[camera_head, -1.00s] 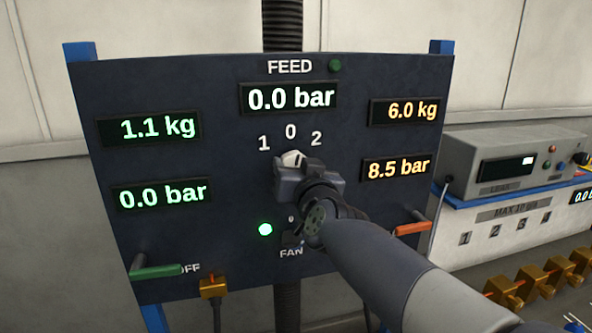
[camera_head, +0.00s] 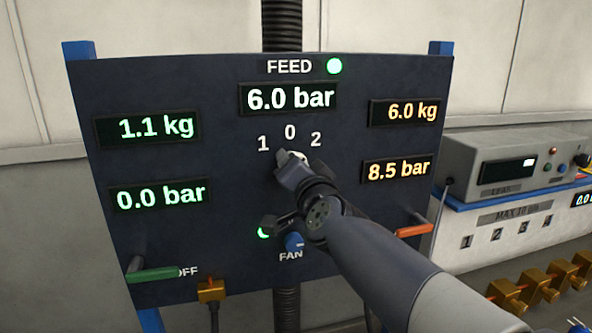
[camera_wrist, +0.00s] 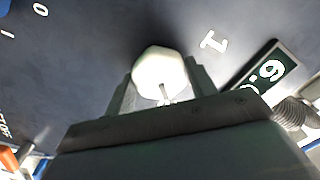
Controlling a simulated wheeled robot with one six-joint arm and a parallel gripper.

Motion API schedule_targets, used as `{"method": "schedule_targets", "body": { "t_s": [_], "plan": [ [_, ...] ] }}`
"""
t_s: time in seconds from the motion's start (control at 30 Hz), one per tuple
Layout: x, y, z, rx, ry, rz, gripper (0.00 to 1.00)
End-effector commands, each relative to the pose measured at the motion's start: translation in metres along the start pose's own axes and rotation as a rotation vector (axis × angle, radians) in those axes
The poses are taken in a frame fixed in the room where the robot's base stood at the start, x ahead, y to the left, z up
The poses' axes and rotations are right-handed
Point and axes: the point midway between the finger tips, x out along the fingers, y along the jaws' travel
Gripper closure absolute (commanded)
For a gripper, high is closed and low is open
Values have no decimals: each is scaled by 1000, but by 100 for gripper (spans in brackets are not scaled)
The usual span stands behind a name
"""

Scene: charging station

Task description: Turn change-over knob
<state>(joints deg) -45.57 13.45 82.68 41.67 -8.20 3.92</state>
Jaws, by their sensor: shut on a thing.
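The change-over knob (camera_head: 299,155) is white and sits on the dark panel below the labels 1, 0 and 2. My gripper (camera_head: 289,166) is at the knob and hides most of it. In the wrist view the knob (camera_wrist: 158,70) is between the two fingers, which are shut on it. Its pointing direction is hard to tell. The FEED display (camera_head: 289,98) above reads 6.0 bar, and the FEED lamp (camera_head: 334,66) is lit bright green.
The blue FAN knob (camera_head: 294,241) is just below my wrist. A green handle (camera_head: 155,274) is at lower left and an orange handle (camera_head: 414,230) at right, near my arm. A grey device (camera_head: 512,160) and brass fittings (camera_head: 537,282) stand at right.

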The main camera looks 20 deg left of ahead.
Motion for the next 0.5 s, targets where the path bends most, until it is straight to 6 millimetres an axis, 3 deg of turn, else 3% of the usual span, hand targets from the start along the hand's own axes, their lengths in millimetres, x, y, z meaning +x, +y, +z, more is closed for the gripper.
{"method": "schedule_targets", "body": {
  "t_s": [0.4, 0.43, 0.5],
  "plan": [
    [0, 0, 0, 14, -1, 1, 70],
    [0, 0, 0, 14, -1, 1, 46],
    [0, 0, 0, 13, -1, 1, 40]
  ]
}}
